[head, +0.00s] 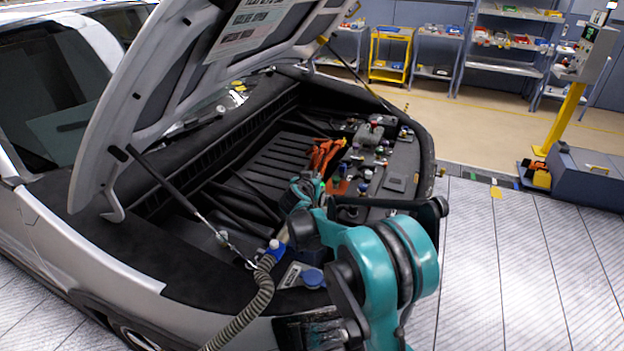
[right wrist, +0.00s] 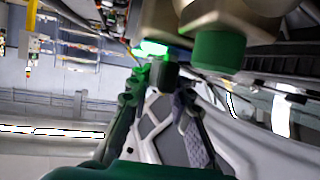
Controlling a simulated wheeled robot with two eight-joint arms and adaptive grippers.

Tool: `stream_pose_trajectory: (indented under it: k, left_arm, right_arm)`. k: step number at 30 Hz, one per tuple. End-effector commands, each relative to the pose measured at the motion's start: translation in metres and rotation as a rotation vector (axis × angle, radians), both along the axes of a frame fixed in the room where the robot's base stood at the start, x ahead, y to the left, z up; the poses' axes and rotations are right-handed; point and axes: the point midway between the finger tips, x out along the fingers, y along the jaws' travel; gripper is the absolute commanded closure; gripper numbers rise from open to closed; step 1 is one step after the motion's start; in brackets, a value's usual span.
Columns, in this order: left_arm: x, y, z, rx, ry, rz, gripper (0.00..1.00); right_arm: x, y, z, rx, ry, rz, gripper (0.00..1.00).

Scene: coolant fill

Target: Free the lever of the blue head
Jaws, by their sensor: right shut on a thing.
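The blue head (head: 277,249) sits on the end of a grey corrugated hose (head: 252,303) at the front-left edge of the engine bay. I cannot make out its lever. My right gripper (head: 309,188) is over the engine bay, beyond the blue head in the head view, with its fingertips small and partly hidden. In the right wrist view the two fingers (right wrist: 163,98) close around a small dark-green-ended part (right wrist: 163,77); what it belongs to is unclear. A larger green-ended cylinder (right wrist: 219,50) hangs close by. My left gripper is not in view.
The car's raised hood (head: 160,85) leans over the bay, held by a strut (head: 180,195). Orange cables (head: 325,155) and several small caps crowd the bay's far side. The floor (head: 520,260) at right is clear.

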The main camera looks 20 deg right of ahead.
Motion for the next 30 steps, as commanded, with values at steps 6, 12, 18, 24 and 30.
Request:
stream_pose_trajectory:
  k: [6,12,18,24,30]
  left_arm:
    - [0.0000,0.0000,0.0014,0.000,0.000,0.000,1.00]
    - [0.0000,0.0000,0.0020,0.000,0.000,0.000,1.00]
    - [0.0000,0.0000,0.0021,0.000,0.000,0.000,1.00]
    - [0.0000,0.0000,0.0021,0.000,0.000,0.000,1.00]
    - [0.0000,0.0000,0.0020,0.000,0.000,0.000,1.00]
  right_arm:
    - [-0.0007,0.0002,-0.0011,0.004,0.001,-0.129,1.00]
    - [-0.0022,-0.0018,-0.0018,0.005,0.001,-0.198,1.00]
    - [-0.0027,-0.0022,-0.0022,0.007,0.001,-0.226,1.00]
    - [-0.0031,-0.0025,-0.0026,0.007,0.002,-0.229,1.00]
    - [-0.0032,-0.0024,-0.0030,0.008,0.003,-0.228,0.74]
